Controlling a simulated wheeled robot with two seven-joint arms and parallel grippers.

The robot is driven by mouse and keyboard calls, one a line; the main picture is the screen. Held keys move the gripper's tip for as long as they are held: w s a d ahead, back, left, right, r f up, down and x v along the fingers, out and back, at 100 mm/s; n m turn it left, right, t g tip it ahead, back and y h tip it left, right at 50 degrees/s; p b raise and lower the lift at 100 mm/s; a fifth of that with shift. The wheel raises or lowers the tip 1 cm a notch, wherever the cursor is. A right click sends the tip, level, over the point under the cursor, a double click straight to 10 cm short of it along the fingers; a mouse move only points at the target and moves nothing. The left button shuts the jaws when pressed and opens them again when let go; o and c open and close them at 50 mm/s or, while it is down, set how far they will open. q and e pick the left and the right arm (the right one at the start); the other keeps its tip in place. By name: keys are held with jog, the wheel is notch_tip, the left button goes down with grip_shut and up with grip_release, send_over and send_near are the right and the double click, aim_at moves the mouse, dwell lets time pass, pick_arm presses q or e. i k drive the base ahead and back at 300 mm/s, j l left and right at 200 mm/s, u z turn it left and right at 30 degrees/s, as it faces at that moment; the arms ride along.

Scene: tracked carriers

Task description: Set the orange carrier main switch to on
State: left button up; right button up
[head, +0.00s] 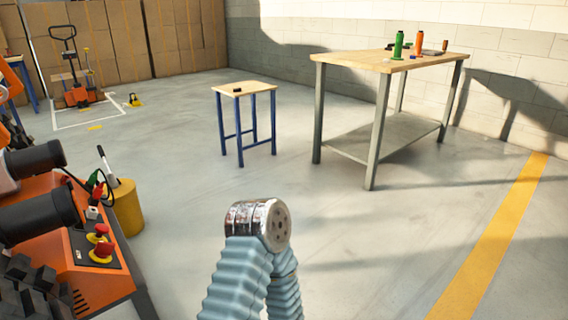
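The orange carrier (62,240) stands at the lower left, cut off by the picture edge. A dark panel on its top holds a large red knob (102,250) on a yellow base and a smaller red knob (101,231) behind it. I cannot tell for sure which is the main switch or how it is set. Neither of my grippers is in view. A ribbed, grey-blue arm part with a metal joint, likely mine, rises at the bottom centre, well right of the panel.
A yellow drum (127,208) stands behind the carrier. A small stool (258,90) and a workbench (345,64) with bottles (398,45) are farther back. A pallet truck (76,95) stands at the far left. The floor right of the carrier is open.

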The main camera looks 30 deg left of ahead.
aim_at(103, 248)
jog(key=i+l+u, duration=0.1)
jog(key=i, duration=0.85)
jog(key=i+u, duration=0.2)
jog(key=u, duration=0.2)
jog(key=i+u, duration=0.45)
jog(key=u, duration=0.3)
jog(key=i+j+u, duration=0.1)
jog(key=i+u, duration=0.65)
jog(key=i+l+u, duration=0.15)
jog(key=i, duration=0.25)
jog(key=i+u, duration=0.2)
jog(key=i, duration=0.2)
jog(key=i+l+u, duration=0.15)
jog(key=i, duration=0.25)
jog(key=l, duration=0.1)
